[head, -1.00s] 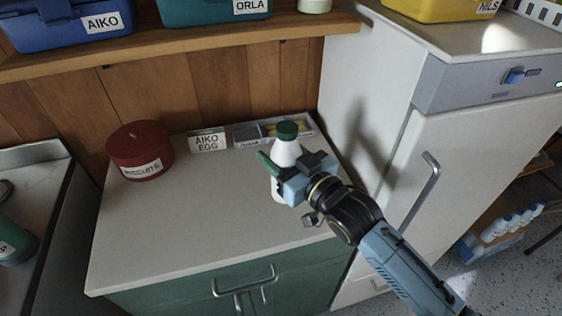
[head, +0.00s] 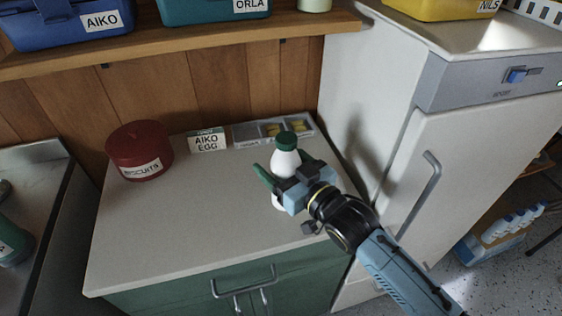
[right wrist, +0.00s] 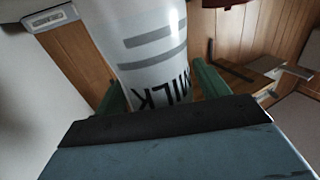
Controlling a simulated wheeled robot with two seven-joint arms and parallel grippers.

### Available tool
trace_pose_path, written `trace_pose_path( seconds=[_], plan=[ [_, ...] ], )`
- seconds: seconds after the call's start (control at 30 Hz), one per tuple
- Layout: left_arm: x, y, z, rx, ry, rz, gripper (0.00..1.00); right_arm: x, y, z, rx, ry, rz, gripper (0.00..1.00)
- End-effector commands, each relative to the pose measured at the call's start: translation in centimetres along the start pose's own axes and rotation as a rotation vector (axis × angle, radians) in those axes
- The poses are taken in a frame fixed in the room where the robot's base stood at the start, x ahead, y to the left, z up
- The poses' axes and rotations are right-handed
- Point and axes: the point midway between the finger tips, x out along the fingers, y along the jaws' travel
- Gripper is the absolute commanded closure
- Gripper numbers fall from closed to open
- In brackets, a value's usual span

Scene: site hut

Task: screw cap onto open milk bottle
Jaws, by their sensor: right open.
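The white milk bottle (head: 284,160) stands upright on the light counter with a green cap (head: 286,139) on its neck. I cannot tell how tightly the cap sits. My right gripper (head: 282,168) is open around the bottle, below the cap, with a green finger to each side. In the right wrist view the bottle (right wrist: 150,45), lettered MILK, is between the two spread fingers (right wrist: 162,90); its top is out of frame there. The gripper's body hides the bottle's lower right in the head view. My left gripper is not in view.
A red biscuits tin (head: 139,150) is at the counter's back left. An AIKO EGG card (head: 207,140) and a shallow sectioned tray (head: 246,133) are along the wall. The white fridge (head: 400,190) stands close on the right. The counter (head: 190,220) is clear at front left.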

Motion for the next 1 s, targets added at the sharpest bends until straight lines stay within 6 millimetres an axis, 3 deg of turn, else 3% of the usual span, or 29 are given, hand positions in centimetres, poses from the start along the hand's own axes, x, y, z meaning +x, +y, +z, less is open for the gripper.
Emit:
trace_pose_path(
  seconds=[0.17, 0.63, 0.8, 1.0],
  plan=[
    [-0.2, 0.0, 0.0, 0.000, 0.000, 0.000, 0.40, -0.9, 0.1, -0.3, 0.000, -0.003, 0.001, 0.27],
    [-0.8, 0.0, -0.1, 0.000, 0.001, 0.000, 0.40, -10.3, 0.0, -0.3, 0.000, -0.003, 0.000, 0.27],
    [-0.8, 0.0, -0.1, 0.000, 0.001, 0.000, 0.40, -11.7, 0.0, -0.4, -0.001, -0.001, 0.001, 0.27],
    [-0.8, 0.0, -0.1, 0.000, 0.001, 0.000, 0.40, -12.0, 0.0, -0.4, 0.000, 0.000, 0.000, 0.27]
  ],
)
